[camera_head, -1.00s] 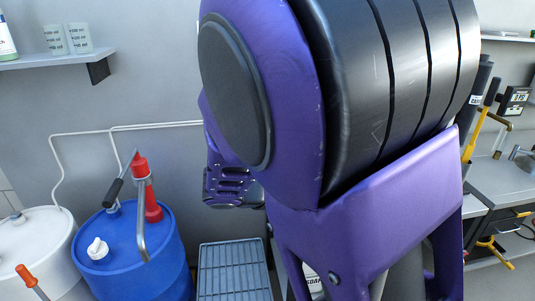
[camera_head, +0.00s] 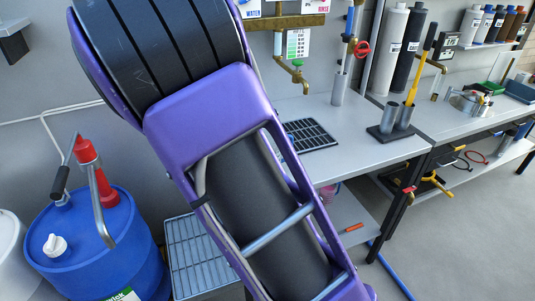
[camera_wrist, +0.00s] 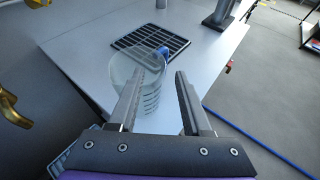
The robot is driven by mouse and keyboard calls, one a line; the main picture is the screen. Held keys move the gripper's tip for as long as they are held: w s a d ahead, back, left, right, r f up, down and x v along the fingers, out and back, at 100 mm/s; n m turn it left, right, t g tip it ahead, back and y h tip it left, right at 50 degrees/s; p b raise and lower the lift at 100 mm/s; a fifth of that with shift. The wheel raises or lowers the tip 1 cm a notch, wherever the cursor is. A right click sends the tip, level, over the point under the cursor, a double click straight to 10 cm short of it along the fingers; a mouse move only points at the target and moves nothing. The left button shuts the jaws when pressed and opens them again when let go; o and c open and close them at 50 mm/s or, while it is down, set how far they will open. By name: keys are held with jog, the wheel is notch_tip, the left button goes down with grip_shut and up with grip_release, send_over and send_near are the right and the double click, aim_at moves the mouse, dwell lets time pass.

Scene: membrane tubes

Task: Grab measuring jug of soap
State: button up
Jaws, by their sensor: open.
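A clear measuring jug (camera_wrist: 122,66) with ring-like marks shows in the wrist view, in front of a black grid mat on the grey bench. My gripper (camera_wrist: 160,72) is open. Its left finger overlaps the jug in the picture, and its right finger is apart from it, to the right. I cannot tell whether the left finger is in front of the jug or inside it, or whether it touches. I cannot make out soap in the jug. In the head view my own arm hides the jug and the gripper.
The black grid mat (camera_head: 311,135) lies on the grey bench (camera_head: 372,153). A tube holder with a yellow-handled tool (camera_head: 415,80) stands to its right. Brass taps (camera_head: 298,78) hang over the bench. A blue drum (camera_head: 130,240) and a grey grate (camera_head: 199,262) are at left. A blue hose (camera_wrist: 262,139) lies on the floor.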

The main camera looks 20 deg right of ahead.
jog(key=x, duration=0.6)
jog(key=shift+s+d+f+b, duration=0.1)
jog(key=shift+f+b, duration=0.3)
grip_shut()
dwell(1.1)
